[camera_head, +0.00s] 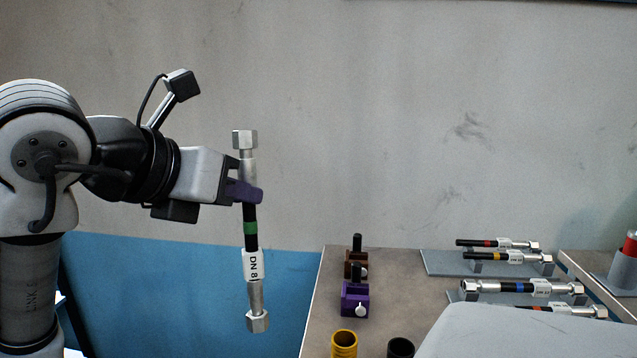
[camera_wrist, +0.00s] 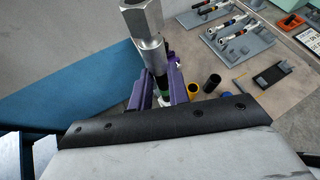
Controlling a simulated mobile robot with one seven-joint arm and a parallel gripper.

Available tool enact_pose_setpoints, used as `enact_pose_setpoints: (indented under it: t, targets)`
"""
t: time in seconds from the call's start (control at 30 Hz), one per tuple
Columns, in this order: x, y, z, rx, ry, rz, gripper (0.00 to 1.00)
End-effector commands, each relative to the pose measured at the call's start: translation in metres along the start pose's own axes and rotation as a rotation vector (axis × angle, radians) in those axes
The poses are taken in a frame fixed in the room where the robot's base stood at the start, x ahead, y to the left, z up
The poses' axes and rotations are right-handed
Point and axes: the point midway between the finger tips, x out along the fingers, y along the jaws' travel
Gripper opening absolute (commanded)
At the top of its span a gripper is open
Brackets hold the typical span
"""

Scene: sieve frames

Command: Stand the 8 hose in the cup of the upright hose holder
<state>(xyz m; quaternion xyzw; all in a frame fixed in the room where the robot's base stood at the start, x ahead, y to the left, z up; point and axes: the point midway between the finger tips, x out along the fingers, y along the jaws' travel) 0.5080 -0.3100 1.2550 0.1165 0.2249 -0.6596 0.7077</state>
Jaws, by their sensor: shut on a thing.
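The 8 hose (camera_head: 250,225) is black with a green band, a white "DN 8" label and silver hex nuts at both ends. It hangs nearly upright in the air, tilted slightly. My gripper (camera_head: 246,192), with purple fingers, is shut on it below its upper fitting. In the wrist view the hose's upper silver fitting (camera_wrist: 147,42) stands between the purple fingers (camera_wrist: 160,92). A grey cup (camera_head: 624,268) with a red thing in it stands at the right edge, partly cut off. I cannot tell whether it is the upright hose holder.
A yellow cup (camera_head: 344,342) and a black cup (camera_head: 400,348) stand at the table's front. Purple (camera_head: 355,298) and brown (camera_head: 352,262) clamp blocks stand near its left edge. Several hoses lie on grey racks (camera_head: 436,263) at right. The space around the held hose is clear.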

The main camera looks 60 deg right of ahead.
Motion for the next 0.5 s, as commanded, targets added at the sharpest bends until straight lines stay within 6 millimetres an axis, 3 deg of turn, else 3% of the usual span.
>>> enact_pose_setpoints:
  t: [0.03, 0.2, 0.33, 0.5]
  targets:
    - [-0.006, -0.025, 0.005, 0.056, -0.017, -0.052, 0.0]
    - [-0.026, -0.09, 0.006, 0.193, -0.062, -0.201, 0.0]
    - [-0.038, -0.123, 0.001, 0.252, -0.086, -0.275, 0.0]
    - [-0.045, -0.141, -0.003, 0.285, -0.102, -0.318, 0.0]
